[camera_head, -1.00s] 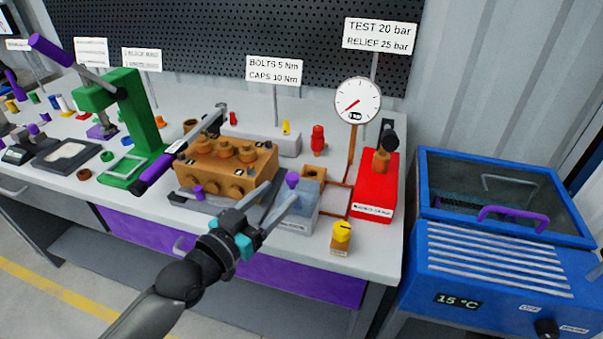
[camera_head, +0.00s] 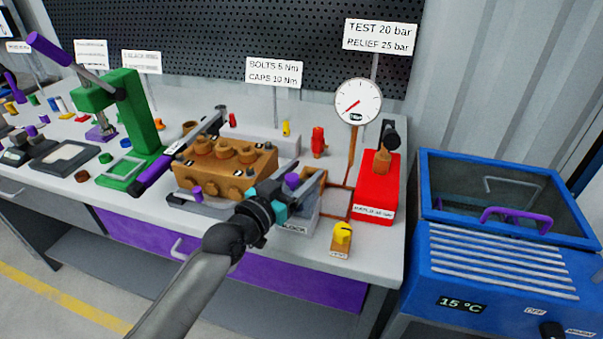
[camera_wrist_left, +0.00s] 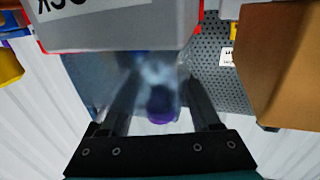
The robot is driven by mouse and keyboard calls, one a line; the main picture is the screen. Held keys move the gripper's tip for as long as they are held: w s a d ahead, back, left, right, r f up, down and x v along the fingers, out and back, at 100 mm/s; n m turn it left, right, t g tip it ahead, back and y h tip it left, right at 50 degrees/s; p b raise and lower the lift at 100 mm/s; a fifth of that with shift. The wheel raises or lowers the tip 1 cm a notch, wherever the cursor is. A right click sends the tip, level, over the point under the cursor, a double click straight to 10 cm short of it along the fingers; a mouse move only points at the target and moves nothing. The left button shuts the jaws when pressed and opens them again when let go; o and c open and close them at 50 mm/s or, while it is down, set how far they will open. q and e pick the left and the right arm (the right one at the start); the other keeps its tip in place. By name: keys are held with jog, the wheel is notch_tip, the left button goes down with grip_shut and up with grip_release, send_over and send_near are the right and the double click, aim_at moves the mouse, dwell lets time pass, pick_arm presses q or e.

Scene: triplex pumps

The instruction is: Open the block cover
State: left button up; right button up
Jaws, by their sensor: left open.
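The block box (camera_head: 296,227) is a small grey box with a "BLOCK" label, on the bench right of the brown pump block. Its clear cover carries a purple knob (camera_head: 291,180), partly hidden by my left gripper (camera_head: 296,178). The left gripper is open, with its fingers on either side of the knob. In the left wrist view the purple knob (camera_wrist_left: 161,104) shows between the two dark fingers, and the see-through cover (camera_wrist_left: 88,75) lies behind. I cannot tell whether the fingers touch the knob. My right gripper is not in view.
The brown pump block (camera_head: 222,170) stands close on the left. A red unit (camera_head: 376,190) with pipes and a gauge (camera_head: 357,102) stands on the right. A yellow-topped item (camera_head: 342,237) sits near the front edge. A blue machine (camera_head: 500,260) is beyond the bench.

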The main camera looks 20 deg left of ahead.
pick_arm(q)
jog(key=shift+c, duration=0.2)
grip_shut()
dwell(1.1)
